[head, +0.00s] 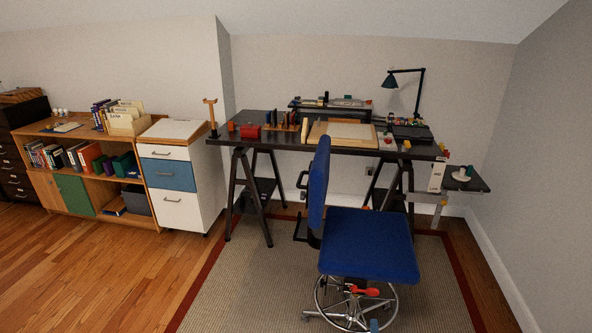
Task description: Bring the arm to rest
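My gripper and arm do not show in the head view, the only view given. Whether the gripper is open or shut, and whether it holds anything, is hidden. The task line names no other object.
A blue swivel chair (367,245) stands in front of a dark trestle desk (270,139) crowded with small items. A low wooden shelf (95,178) and a white drawer unit (181,202) stand at left. Wooden floor (95,275) at lower left and the rug's (250,290) left part are clear.

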